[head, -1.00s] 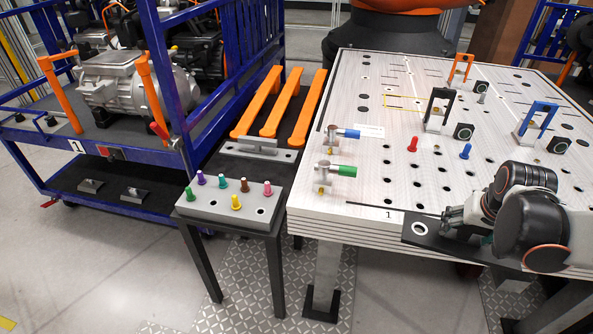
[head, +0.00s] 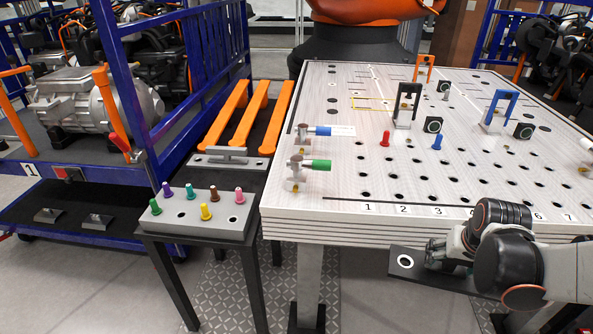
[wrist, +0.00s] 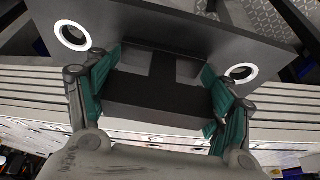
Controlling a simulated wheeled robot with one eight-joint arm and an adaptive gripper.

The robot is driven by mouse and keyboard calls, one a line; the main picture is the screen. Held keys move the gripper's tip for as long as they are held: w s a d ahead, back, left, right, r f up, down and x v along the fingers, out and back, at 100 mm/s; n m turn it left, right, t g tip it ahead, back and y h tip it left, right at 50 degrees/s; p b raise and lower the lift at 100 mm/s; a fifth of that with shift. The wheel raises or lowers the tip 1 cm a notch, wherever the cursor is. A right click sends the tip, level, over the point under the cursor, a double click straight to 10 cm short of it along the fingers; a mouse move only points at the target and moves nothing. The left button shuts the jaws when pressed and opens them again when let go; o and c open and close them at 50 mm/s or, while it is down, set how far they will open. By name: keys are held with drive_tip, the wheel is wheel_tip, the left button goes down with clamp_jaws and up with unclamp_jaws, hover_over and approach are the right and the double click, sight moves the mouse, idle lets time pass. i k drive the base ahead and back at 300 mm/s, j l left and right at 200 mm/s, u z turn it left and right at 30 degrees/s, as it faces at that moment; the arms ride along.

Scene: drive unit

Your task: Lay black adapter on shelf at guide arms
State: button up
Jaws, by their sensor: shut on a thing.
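The black adapter (head: 403,263) is a flat dark plate with white-ringed holes. My gripper (head: 436,254) is shut on it and holds it beyond the near edge of the perforated table, at lower right. In the wrist view, the green-padded fingers (wrist: 160,92) close on the raised middle block of the adapter (wrist: 205,35). The adapter is far to the right of that shelf.
A grey block with coloured pegs (head: 200,222) stands on a small black-legged stand (head: 215,245) before the shelf. A blue cart (head: 150,170) with a motor is at left. The perforated table (head: 350,225) carries clamps and pegs. Open floor lies at lower left.

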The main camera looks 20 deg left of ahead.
sight(220, 183)
drive_tip(key=u, duration=1.2)
drive_tip(key=i+j+u, duration=0.15)
drive_tip(key=u, duration=0.25)
drive_tip(key=i+u, duration=0.2)
drive_tip(key=u, duration=0.2)
drive_tip(key=i+u, duration=0.15)
drive_tip(key=u, duration=0.2)
drive_tip(key=i+j+u, duration=0.1)
drive_tip(key=i+u, duration=0.2)
drive_tip(key=i, duration=0.2)
drive_tip(key=i+u, duration=0.25)
drive_tip(key=i, duration=0.3)
drive_tip(key=i+z, duration=0.2)
drive_tip(key=z, duration=0.2)
drive_tip(key=i+z, duration=0.2)
drive_tip(key=z, duration=0.15)
drive_tip(key=i+z, duration=0.15)
drive_tip(key=z, duration=0.25)
drive_tip(key=i+z, duration=0.2)
drive_tip(key=z, duration=0.25)
drive_tip(key=i+z, duration=0.2)
drive_tip(key=z, duration=0.25)
drive_tip(key=i+z, duration=0.15)
drive_tip(key=z, duration=0.3)
